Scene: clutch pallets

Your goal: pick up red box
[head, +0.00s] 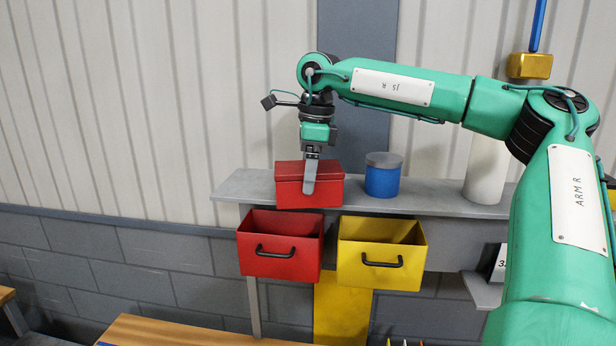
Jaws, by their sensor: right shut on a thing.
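The red box (325,191) is a lidded box on the grey shelf (430,203) against the wall. My right arm reaches in from the right, and its gripper (309,187) points down at the red box. A grey finger lies over the front face of the box, and the gripper is shut on it. The other finger is hidden behind the box. The box appears to rest on the shelf; I cannot tell whether it is lifted at all. My left gripper is not in view.
A blue can with a grey lid (382,180) stands just right of the box, and a white cylinder (486,170) farther right. Below the shelf hang an open red bin (280,262) and an open yellow bin (380,268). A wooden table (190,333) is at the bottom.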

